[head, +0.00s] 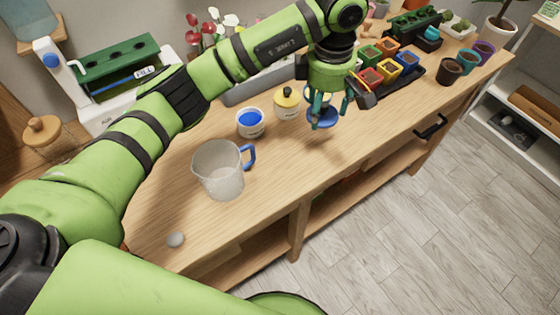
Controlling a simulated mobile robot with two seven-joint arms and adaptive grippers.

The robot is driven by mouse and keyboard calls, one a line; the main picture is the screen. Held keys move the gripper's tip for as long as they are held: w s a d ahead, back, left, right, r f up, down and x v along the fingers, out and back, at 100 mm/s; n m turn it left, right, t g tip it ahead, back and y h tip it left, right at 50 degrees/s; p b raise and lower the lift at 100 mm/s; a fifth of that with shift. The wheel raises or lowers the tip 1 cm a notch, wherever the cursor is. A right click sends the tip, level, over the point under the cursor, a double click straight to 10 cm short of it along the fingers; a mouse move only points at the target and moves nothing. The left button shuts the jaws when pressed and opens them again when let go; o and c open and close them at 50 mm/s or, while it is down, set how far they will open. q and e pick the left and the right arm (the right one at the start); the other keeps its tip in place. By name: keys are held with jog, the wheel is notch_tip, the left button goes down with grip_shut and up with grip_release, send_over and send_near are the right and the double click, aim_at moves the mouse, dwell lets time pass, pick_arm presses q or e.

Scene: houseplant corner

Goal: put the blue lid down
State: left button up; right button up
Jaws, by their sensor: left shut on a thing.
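The blue lid (322,122) is in my left gripper (326,112), at the front part of the wooden table in the head view. My left gripper points down and is shut on the lid; its fingers hide part of it. I cannot tell whether the lid touches the tabletop. To the left of it stands a white jar (251,128) with blue inside its rim. A jar with a yellow lid (287,97) and a black knob stands between them, farther back. My right gripper is not in view.
Coloured pots (372,76) in a black tray stand right of my gripper. Bare tabletop (290,160) lies in front of the jars.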

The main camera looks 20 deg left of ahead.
pick_arm(q)
jog(key=p, duration=0.4)
send_over(279, 167)
notch_tip(279, 167, down, 6)
jog(key=shift+d+r, duration=0.15)
jog(key=shift+s, duration=0.1)
notch_tip(279, 167, down, 4)
jog(key=shift+r+p, duration=0.25)
jog(key=shift+p, duration=0.55)
jog(key=shift+f, duration=0.65)
jog(key=o, duration=0.9)
